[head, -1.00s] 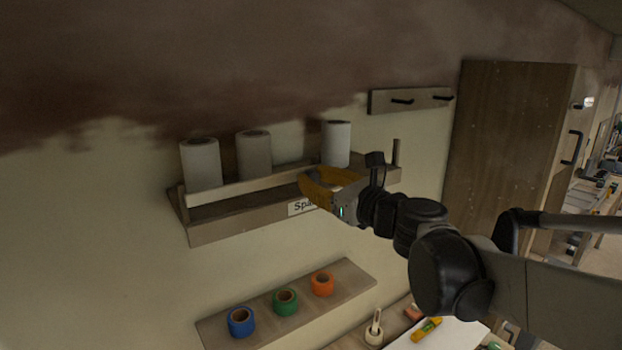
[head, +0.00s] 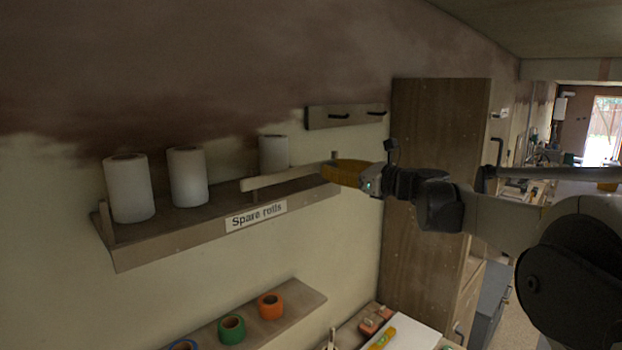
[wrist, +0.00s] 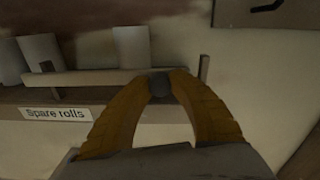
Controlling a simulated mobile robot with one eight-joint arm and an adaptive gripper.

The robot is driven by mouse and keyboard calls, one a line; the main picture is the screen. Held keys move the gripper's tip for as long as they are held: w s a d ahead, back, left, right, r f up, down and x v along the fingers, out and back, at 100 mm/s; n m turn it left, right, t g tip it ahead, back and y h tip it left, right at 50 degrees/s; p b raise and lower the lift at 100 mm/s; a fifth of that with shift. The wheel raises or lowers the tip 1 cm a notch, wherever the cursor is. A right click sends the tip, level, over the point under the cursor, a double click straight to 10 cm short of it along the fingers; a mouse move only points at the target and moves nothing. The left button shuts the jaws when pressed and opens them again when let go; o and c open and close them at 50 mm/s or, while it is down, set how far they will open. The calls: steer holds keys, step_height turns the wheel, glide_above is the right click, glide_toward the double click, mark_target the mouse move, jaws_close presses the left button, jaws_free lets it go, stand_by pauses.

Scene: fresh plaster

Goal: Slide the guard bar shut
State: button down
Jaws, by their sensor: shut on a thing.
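The guard bar (head: 285,177) is a pale wooden slat along the front of the wall shelf (head: 180,236) labelled "Spare rolls". Its left end is just right of the second white roll (head: 187,177), so the bar passes in front of only the rightmost roll (head: 273,152). My gripper (head: 330,172) is at the bar's right end, near the shelf's right post. In the wrist view, the yellow fingers of my gripper (wrist: 160,82) are shut on a dark round knob (wrist: 159,87) at the end of the bar (wrist: 95,77). The knob's far side is hidden.
The left roll (head: 128,188) stands uncovered near the left post (head: 106,222). A hook rail (head: 345,116) is on the wall above right, and a tall wooden cabinet (head: 432,170) stands behind my arm. Tape rolls (head: 231,328) sit on a lower shelf.

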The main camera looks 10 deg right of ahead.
steer(key=shift+w+d, duration=0.75)
steer(key=shift+d, duration=0.3)
steer(key=c, duration=1.2)
jaws_free()
steer(key=shift+d, duration=0.1)
steer(key=shift+o, duration=0.2)
steer(key=v, duration=1.2)
steer(key=shift+w, duration=0.15)
steer(key=shift+d, duration=0.1)
